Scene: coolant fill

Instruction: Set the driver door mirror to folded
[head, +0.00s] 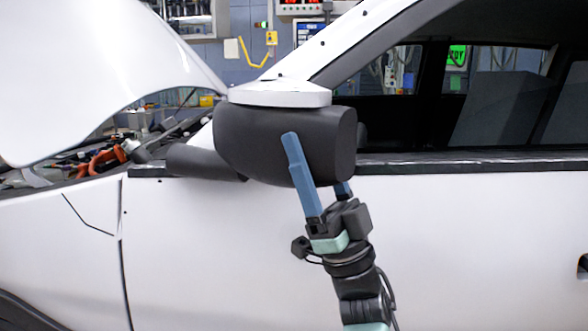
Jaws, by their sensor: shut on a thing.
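The driver door mirror (240,138) is a black housing with a light grey cap on top. It stands out from the white car door at the front lower corner of the side window, on a dark arm (203,163). My gripper (315,165) reaches up from below. One blue finger lies across the near face of the housing, and the other goes behind its lower edge. The gripper is shut on the mirror near its right end. The tip of the far finger and the mirror's glass are hidden.
The white car door (220,250) fills the lower picture close behind my arm. The raised white hood (95,60) stands over the open engine bay (95,155) at left. A dark side window (450,100) is at right. Wall equipment shows behind the car.

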